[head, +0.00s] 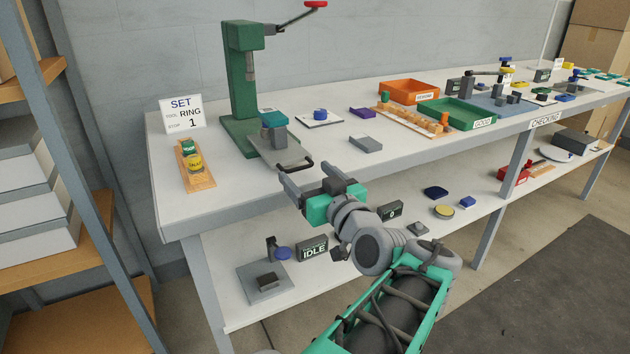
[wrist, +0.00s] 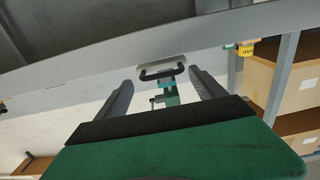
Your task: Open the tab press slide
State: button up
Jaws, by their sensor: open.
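The green tab press (head: 243,85) stands upright on the table, with a red-knobbed lever at its top. Its grey slide (head: 285,152) projects from the base toward the table's front edge and carries a teal and grey block (head: 274,130). A dark bar handle (head: 299,164) is on the slide's front end; it also shows in the wrist view (wrist: 161,73). My gripper (head: 304,170) is open and empty at the table's front edge, close to the handle. In the wrist view the handle appears between the two finger lines (wrist: 160,78); contact cannot be told.
A sign reading SET RING 1 (head: 183,115) and a wooden holder (head: 195,167) stand left of the press. A grey block (head: 366,144) lies to its right. Orange (head: 408,91) and green (head: 460,112) trays are further right. A lower shelf (head: 335,270) is beneath.

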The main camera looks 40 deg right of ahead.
jog(key=v, duration=0.5)
jog(key=shift+s+a, duration=0.1)
jog(key=shift+s, duration=0.2)
jog(key=w+a+f+n+g+y+p, duration=0.2)
jog(key=w+a+f+g, duration=0.1)
jog(key=a+f, duration=0.25)
jog(key=w+a+f+n+g+y+p, duration=0.2)
jog(key=w+a+f+g+p, duration=0.15)
jog(key=f, duration=0.35)
jog(key=s+a+r+g+p, duration=0.3)
jog(key=a+r+p, duration=0.6)
jog(key=p, duration=0.3)
jog(key=s+a+r+g+y+p, duration=0.1)
jog(key=s+a+r+g+p, duration=0.2)
jog(key=a+r+p, duration=0.5)
notch_tip(320, 180, up, 4)
jog(key=g+p, duration=0.1)
jog(key=p, duration=0.3)
jog(key=shift+s+a+m+g, duration=0.3)
jog(key=shift+s+a+g, duration=0.05)
jog(key=shift+a, duration=0.05)
